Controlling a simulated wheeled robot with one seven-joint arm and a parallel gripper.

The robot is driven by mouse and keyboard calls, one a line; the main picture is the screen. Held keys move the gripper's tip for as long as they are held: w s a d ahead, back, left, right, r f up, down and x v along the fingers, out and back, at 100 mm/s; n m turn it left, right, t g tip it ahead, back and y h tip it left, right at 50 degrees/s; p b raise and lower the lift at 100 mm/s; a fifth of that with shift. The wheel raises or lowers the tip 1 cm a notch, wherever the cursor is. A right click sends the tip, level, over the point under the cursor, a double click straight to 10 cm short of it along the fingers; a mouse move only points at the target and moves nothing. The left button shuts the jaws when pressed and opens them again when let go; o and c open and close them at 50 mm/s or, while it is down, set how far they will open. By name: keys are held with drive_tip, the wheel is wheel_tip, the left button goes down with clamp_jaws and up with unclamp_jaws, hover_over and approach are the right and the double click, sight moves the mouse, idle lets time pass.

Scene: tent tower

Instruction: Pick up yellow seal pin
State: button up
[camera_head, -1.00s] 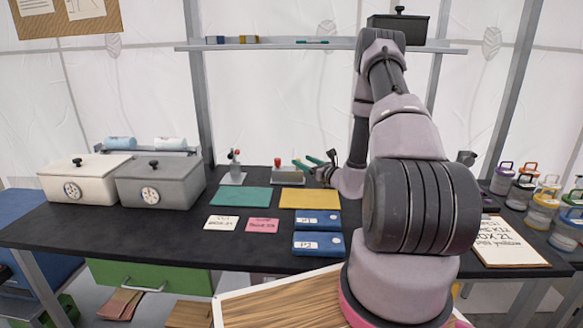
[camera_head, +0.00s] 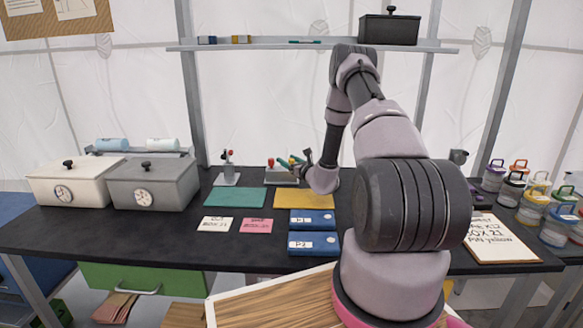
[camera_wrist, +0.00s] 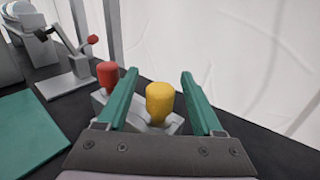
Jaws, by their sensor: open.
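The yellow seal pin (camera_wrist: 160,101) stands upright in a grey block (camera_wrist: 176,126) in the wrist view. My gripper (camera_wrist: 160,90) is open, with its green fingers on either side of the yellow pin and gaps showing on both sides. A red pin (camera_wrist: 107,76) stands in the same block, just outside the left finger. In the head view my gripper (camera_head: 289,162) is at the block (camera_head: 282,176) near the back of the table, behind the yellow mat (camera_head: 285,198). The yellow pin is hard to make out there.
A lever press with a red knob (camera_wrist: 80,72) stands left of the block. A teal mat (camera_head: 235,197) and two blue boxes (camera_head: 312,220) lie in front. Two lidded boxes (camera_head: 153,183) are at left. A shelf (camera_head: 310,46) runs above; lidded jars (camera_head: 535,205) stand at right.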

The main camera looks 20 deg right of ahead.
drive_tip(key=shift+w, duration=0.3)
clamp_jaws()
drive_tip(key=shift+r, duration=0.15)
